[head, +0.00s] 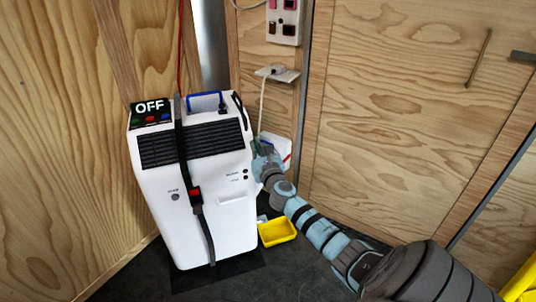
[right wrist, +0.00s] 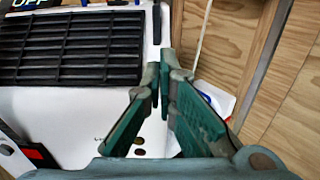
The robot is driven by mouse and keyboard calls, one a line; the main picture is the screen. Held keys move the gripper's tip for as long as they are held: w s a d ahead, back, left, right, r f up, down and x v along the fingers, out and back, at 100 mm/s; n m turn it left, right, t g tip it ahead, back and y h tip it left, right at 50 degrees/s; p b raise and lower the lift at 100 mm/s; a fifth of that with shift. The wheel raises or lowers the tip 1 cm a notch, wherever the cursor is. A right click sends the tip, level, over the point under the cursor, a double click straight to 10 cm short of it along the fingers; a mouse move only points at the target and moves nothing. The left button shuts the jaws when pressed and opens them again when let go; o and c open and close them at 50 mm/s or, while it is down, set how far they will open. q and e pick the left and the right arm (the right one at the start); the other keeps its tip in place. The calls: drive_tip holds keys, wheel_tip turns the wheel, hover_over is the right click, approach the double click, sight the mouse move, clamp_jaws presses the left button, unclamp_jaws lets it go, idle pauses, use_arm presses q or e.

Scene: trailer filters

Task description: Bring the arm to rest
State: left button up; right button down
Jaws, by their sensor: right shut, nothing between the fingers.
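My right arm (head: 325,238) reaches in from the lower right of the head view. Its gripper (head: 262,150) is beside the right side of a white machine (head: 220,215). In the right wrist view the gripper (right wrist: 162,78) has its green-padded fingers together at the tips, with nothing between them. The machine's dark vent grille (right wrist: 75,45) fills the upper left of that view. I cannot tell whether the fingers touch the machine. My left gripper is in neither view.
The machine has a black strap (head: 183,150), a blue handle (head: 205,101) and an OFF panel (head: 151,112). A yellow tray (head: 277,231) lies on the dark floor below my arm. Wooden walls (head: 400,90) close in behind.

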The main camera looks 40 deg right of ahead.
use_arm(q)
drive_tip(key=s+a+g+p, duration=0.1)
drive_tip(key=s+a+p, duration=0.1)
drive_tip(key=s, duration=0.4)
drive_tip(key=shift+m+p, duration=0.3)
drive_tip(key=shift+p, duration=0.45)
use_arm(e)
drive_tip(key=v, duration=1.3)
drive_tip(key=shift+a, duration=0.1)
